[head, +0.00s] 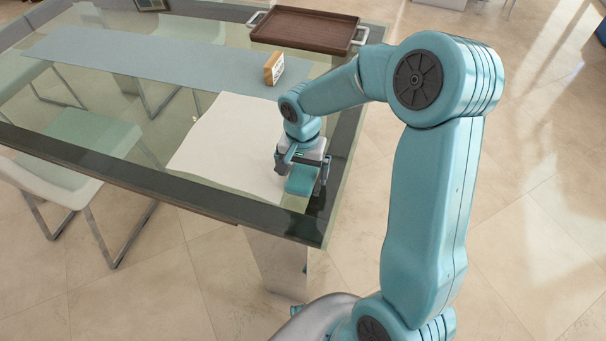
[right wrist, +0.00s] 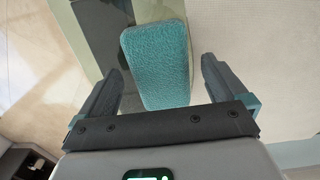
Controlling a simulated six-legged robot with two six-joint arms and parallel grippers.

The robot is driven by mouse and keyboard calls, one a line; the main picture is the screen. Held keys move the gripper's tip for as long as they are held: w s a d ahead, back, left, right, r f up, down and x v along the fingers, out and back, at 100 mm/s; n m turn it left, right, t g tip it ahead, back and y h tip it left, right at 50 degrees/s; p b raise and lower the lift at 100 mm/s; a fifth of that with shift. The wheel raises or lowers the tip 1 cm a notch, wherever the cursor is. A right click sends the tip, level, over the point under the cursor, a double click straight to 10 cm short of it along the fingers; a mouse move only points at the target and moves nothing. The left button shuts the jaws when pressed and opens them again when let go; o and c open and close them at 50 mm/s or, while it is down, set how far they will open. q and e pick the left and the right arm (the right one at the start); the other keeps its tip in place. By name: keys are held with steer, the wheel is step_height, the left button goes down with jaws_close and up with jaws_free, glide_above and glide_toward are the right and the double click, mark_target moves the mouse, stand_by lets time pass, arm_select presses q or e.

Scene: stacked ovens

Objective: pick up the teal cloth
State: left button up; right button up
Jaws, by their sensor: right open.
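The teal cloth (head: 301,181) is a small folded pad near the right edge of the glass table, beside a white cloth or paper sheet. In the right wrist view the teal cloth (right wrist: 157,66) shows a fuzzy, rounded rectangle lying between and beyond my fingers. My right gripper (head: 305,178) is right over the cloth and partly hides it in the head view. In the wrist view my right gripper (right wrist: 162,85) is open, with one finger on each side of the cloth and gaps to it. My left gripper is not in view.
The white sheet (head: 225,150) lies left of the cloth on the glass table (head: 60,146). A grey runner (head: 150,62), a small wooden-edged block (head: 274,68) and a brown tray (head: 303,29) with handles are farther back. White chairs (head: 70,165) stand at the left.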

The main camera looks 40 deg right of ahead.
mark_target(302, 173)
steer(key=c, duration=1.1)
steer(key=shift+r, duration=0.1)
step_height(302, 173, up, 20)
steer(key=p, duration=0.2)
steer(key=shift+p, duration=0.4)
